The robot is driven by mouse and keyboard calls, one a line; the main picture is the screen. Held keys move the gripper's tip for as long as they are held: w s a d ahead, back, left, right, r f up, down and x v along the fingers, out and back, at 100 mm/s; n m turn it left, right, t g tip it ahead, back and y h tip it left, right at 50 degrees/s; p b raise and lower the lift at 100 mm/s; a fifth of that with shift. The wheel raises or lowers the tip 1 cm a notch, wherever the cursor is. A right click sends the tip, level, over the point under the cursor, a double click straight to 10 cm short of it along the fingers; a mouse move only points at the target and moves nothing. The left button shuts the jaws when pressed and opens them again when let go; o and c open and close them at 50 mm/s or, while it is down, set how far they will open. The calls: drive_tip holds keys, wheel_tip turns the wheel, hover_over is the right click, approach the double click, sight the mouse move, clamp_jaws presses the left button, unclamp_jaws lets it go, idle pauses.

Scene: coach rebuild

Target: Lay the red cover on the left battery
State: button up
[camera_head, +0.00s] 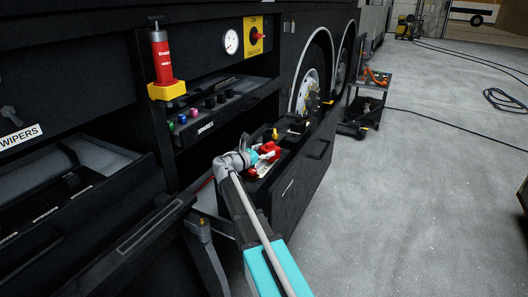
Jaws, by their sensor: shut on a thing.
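My gripper (257,157) is over the open battery drawer (302,180), low on the coach's side. It is shut on a small red piece, which looks like the red cover (269,150). The fingers are small and partly hidden behind my wrist. A pale, light-topped surface with red on it (262,171) shows just below the gripper; it may be the left battery's top. My arm and the drawer front hide most of it. I cannot tell whether the cover touches a battery.
A red and yellow extinguisher-like cylinder (161,62) stands at upper left. An open grey-lined compartment (95,155) is left.

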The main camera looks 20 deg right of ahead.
drive_tip(key=shift+f+b, duration=0.3)
drive_tip(key=shift+f, duration=0.05)
drive_tip(key=shift+s, duration=0.15)
drive_tip(key=o, duration=0.8)
drive_tip(key=shift+s+f, duration=0.1)
drive_tip(key=shift+r+p, duration=0.45)
drive_tip(key=shift+a+r, duration=0.1)
drive_tip(key=shift+a, duration=0.25)
drive_tip(key=shift+v, duration=3.4)
